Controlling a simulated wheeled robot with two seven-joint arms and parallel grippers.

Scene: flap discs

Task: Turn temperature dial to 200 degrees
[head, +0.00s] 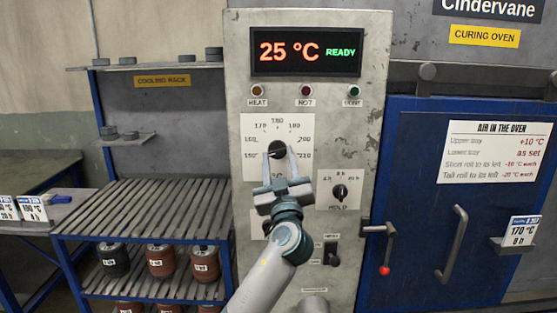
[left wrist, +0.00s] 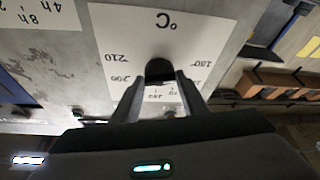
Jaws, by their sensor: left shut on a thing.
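The temperature dial (head: 277,149) is a dark round knob on a white scale plate (head: 256,128) with marks that include 170, 180, 200 and 210. The plate is on the grey control panel of the curing oven. My left gripper (head: 278,153) comes from below, with its two fingers shut on the dial from both sides. In the left wrist view the dial (left wrist: 159,70) sits between the fingertips, and the scale appears upside down. The dial's pointer direction is hidden. The display (head: 306,52) reads 25 °C READY. My right gripper is not in view.
A hold dial (head: 340,192) sits to the lower right, with a switch (head: 331,253) below it. The blue oven door (head: 420,180) with its handles is on the right. A cooling rack (head: 150,195) stands on the left.

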